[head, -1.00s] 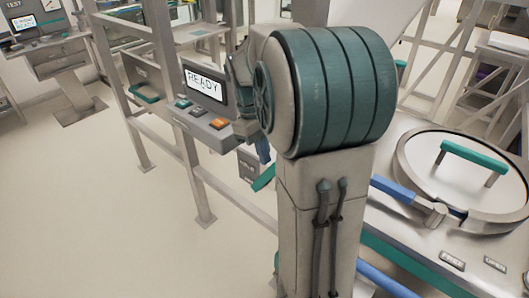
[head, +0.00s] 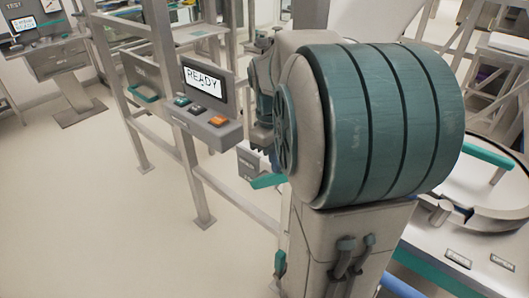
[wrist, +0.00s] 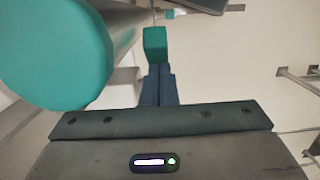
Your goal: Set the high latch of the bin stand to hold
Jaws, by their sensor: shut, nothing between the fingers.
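A teal lever end (head: 268,181), likely the high latch, sticks out beside a small grey label plate (head: 248,163) on the stand's post in the head view. The plate's writing is too small to read. In the wrist view a teal block (wrist: 155,44) lies straight ahead of my gripper (wrist: 157,70). My dark blue fingers are together with nothing between them, their tips at the block's near end. I cannot tell whether they touch it. In the head view my arm hides most of the gripper and part of the stand.
A console with a screen reading READY (head: 203,80) and teal and orange buttons stands left of my arm. A large teal rounded shape (wrist: 50,50) fills the wrist view's upper left, close by. A round-rimmed vessel (head: 490,212) is at right. Open floor (head: 110,220) lies at left.

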